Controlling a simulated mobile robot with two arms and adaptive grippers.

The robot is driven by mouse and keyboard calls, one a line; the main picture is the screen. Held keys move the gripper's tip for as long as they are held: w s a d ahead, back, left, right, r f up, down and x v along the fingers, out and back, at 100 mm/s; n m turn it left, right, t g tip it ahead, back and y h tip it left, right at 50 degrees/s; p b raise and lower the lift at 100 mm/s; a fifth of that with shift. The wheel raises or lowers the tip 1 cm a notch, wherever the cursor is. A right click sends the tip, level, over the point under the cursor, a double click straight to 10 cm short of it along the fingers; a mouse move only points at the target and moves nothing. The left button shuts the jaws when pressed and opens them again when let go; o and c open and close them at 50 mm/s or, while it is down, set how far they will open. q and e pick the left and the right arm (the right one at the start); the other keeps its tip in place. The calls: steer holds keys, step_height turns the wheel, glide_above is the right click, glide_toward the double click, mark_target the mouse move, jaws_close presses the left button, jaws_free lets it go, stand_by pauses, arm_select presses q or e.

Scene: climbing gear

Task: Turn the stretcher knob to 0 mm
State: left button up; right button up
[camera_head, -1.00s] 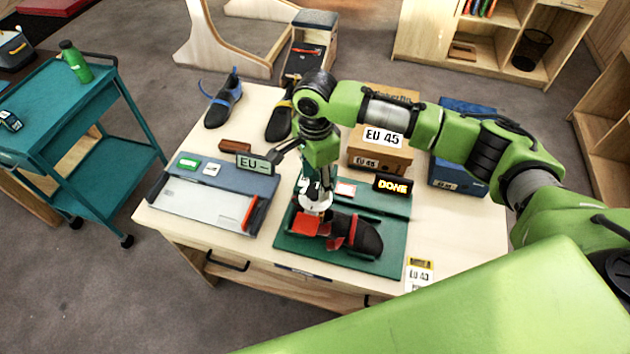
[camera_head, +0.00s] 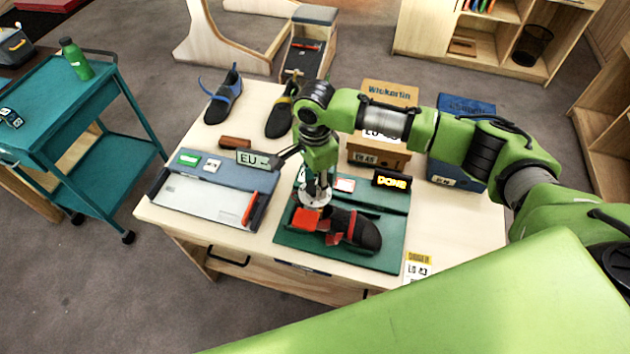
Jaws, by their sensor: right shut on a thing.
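The stretcher is on a green base (camera_head: 290,248) on the table. A dark shoe with red straps (camera_head: 365,236) lies on this base, beside a red block (camera_head: 302,218). My right gripper (camera_head: 319,188) points down over the base's left half, behind the shoe. It is shut on the stretcher knob, which it mostly hides; a pale round disc (camera_head: 311,199) shows around the fingertips. I cannot read the scale or pointer. A black sign reading DONE (camera_head: 392,180) stands at the base's back right. My left gripper is not in view.
A grey-blue measuring board with a red slider (camera_head: 205,199) and an EU display (camera_head: 258,160) lies left. Two climbing shoes, blue (camera_head: 223,103) and black-yellow (camera_head: 279,121), stand behind. A cardboard box (camera_head: 391,94) and a blue box (camera_head: 466,106) stand near my right arm.

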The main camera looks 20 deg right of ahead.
steer(key=n, duration=2.2)
steer(key=shift+n, duration=0.3)
steer(key=n, duration=0.9)
steer(key=shift+n, duration=2)
